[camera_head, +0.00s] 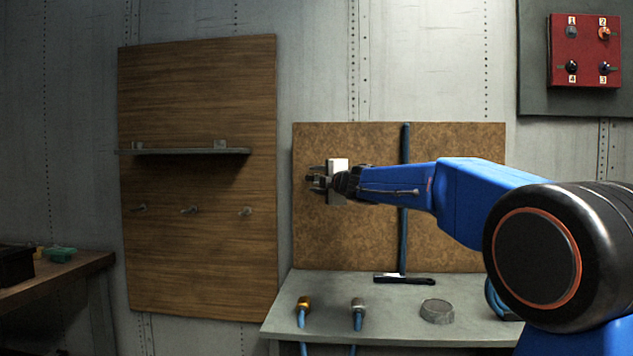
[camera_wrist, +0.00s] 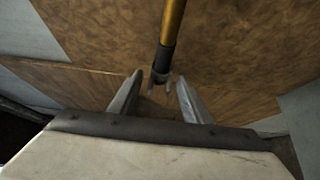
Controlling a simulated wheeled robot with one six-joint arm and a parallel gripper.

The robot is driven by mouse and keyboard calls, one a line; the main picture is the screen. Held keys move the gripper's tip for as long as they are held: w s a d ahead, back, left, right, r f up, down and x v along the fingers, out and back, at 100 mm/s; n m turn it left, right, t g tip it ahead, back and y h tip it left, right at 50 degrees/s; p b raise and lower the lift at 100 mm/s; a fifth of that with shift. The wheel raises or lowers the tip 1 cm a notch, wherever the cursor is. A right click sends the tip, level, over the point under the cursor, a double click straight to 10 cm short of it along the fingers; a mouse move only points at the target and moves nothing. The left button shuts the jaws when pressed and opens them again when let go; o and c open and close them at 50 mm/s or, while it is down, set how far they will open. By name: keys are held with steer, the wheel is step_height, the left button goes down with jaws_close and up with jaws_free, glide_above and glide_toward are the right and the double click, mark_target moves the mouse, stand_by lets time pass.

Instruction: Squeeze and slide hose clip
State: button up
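My gripper (camera_head: 314,182) is raised in front of the brown board (camera_head: 450,235), left of the upright blue hose (camera_head: 404,240) in the head view. In the wrist view my gripper (camera_wrist: 160,77) is open, its two grey fingers spread apart. A tube, orange-yellow above and black below (camera_wrist: 171,28), comes down from the top there. A small grey clip with prongs (camera_wrist: 161,76) is at its lower end. The clip appears between the fingertips, with gaps on both sides; its depth from them is unclear. I cannot make out this tube or clip in the head view.
A grey bench (camera_head: 390,325) below the board holds a brass fitting (camera_head: 304,304), a grey fitting (camera_head: 358,305), a round grey disc (camera_head: 437,311) and a black-handled tool (camera_head: 405,279). A wooden panel with a shelf (camera_head: 185,152) and pegs stands left. A red switch panel (camera_head: 585,50) hangs upper right.

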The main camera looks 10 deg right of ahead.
jaws_close()
steer(key=shift+f, duration=0.1)
steer(key=shift+d+f, duration=0.1)
steer(key=shift+d, duration=0.05)
steer(key=shift+s+d, duration=0.1)
steer(key=shift+d, duration=0.25)
steer(key=shift+d+f, duration=0.1)
steer(key=shift+d, duration=0.1)
steer(key=shift+s+d, duration=0.25)
steer(key=shift+d, duration=0.45)
steer(key=shift+s+d, duration=0.25)
steer(key=shift+d, duration=0.45)
stand_by(0.4)
steer(key=shift+o, duration=1.7)
jaws_free()
steer(key=shift+w+d, duration=0.1)
steer(key=shift+d, duration=0.05)
